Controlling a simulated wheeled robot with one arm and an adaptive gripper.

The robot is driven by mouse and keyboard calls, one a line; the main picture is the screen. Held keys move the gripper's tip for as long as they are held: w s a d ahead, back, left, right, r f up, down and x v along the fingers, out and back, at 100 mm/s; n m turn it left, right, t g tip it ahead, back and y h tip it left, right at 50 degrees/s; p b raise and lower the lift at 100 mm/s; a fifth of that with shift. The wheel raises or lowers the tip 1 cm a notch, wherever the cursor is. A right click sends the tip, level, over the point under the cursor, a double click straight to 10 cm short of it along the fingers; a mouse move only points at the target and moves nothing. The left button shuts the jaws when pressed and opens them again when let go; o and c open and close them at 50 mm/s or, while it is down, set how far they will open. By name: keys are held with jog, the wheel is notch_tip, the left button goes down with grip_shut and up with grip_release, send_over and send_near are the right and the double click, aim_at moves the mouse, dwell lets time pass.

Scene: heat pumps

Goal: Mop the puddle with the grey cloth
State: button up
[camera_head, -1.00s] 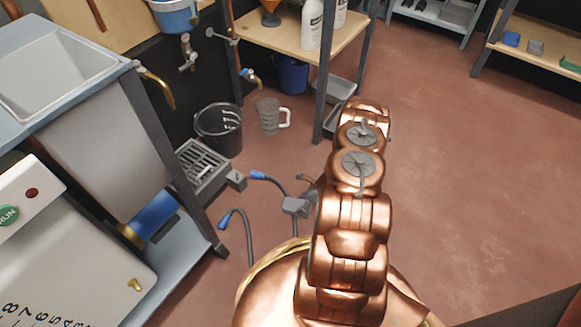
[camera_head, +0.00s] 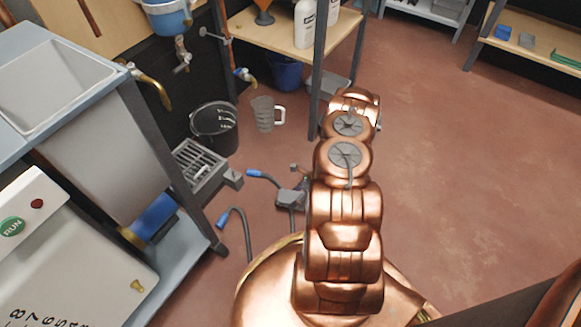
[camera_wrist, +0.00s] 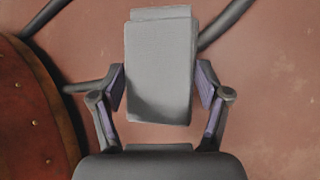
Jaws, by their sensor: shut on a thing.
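My gripper (camera_wrist: 160,92) shows in the wrist view with its two fingers on either side of a light grey, folded, block-like piece, which looks like the grey cloth (camera_wrist: 160,65). The gripper is shut on it and holds it over the reddish floor. In the head view my copper arm hides most of the gripper's area. A small grey shape beside the arm may be part of the gripper, but I cannot tell. I cannot make out a clear puddle edge in either view.
Dark hoses with blue ends (camera_head: 254,173) lie on the floor left of my arm. A grey slatted box (camera_head: 203,168), a black bucket (camera_head: 216,128) and a clear jug (camera_head: 265,114) stand beyond. A sink bench (camera_head: 60,80) is at left. Floor at right is open.

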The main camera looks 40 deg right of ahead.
aim_at(288, 198)
jog(key=shift+r+p, duration=0.95)
jog(key=shift+r, duration=1.15)
